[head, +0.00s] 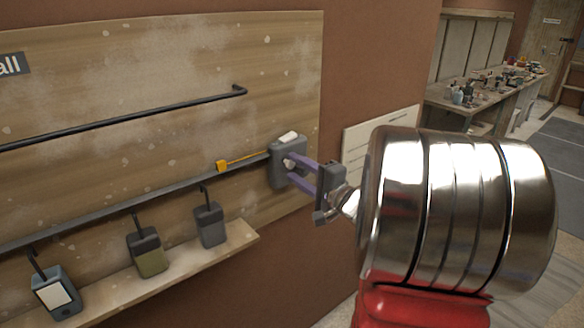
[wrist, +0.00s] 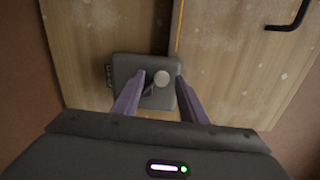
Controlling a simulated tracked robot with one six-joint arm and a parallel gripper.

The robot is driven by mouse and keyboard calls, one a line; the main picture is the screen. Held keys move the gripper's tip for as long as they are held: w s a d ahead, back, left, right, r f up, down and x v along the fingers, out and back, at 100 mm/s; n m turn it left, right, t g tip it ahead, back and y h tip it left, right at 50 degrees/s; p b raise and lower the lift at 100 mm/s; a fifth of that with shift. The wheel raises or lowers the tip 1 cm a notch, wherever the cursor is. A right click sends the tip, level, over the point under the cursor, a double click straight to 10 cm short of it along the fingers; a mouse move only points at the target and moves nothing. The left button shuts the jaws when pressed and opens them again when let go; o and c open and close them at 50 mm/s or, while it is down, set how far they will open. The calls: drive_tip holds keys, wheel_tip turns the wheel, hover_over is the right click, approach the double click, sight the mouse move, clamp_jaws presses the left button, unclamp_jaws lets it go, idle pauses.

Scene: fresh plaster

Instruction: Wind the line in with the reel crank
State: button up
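The reel (head: 280,172) is a grey box on the dark rail at the right end of the wooden board. It also shows in the wrist view (wrist: 128,68). Its crank ends in a round pale knob (wrist: 161,78) on a short dark arm. An orange line (head: 245,159) runs left from the reel to an orange block (head: 221,166) on the rail. My gripper (head: 289,164) has two purple fingers pointing at the reel's face. In the wrist view the fingertips stand apart on either side of the knob, with small gaps. Contact with the knob is not visible.
Several small devices, one of them grey (head: 209,225), hang above a wooden ledge (head: 230,243) below the rail. A black bar (head: 120,125) crosses the board higher up. A cluttered workbench (head: 500,90) stands far right. The floor there looks clear.

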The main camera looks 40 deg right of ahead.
drive_tip(key=s, duration=1.1)
drive_tip(key=shift+d, duration=0.15)
drive_tip(key=shift+s, duration=0.1)
drive_tip(key=w+a+f+n+g+y, duration=0.1)
drive_tip(key=a+f+n+g+y, duration=0.15)
drive_tip(key=a, duration=0.75)
drive_tip(key=a+f+n+g+y, duration=0.1)
drive_tip(key=a+n+g+y, duration=0.3)
drive_tip(key=a, duration=0.6)
drive_tip(key=s+a+f+n+g, duration=0.5)
drive_tip(key=s+a+n+g, duration=0.15)
drive_tip(key=a, duration=0.35)
drive_tip(key=s+n+h, duration=0.1)
drive_tip(key=h, duration=0.1)
drive_tip(key=s+r+n+h, duration=0.1)
drive_tip(key=s+n+h, duration=0.1)
drive_tip(key=s+r+n+h, duration=0.1)
drive_tip(key=s+n+h, duration=0.1)
drive_tip(key=h, duration=0.1)
drive_tip(key=shift+s+d+r+t, duration=0.15)
drive_tip(key=shift+s+t, duration=0.05)
drive_tip(key=shift+t, duration=0.1)
drive_tip(key=shift+c, duration=1)
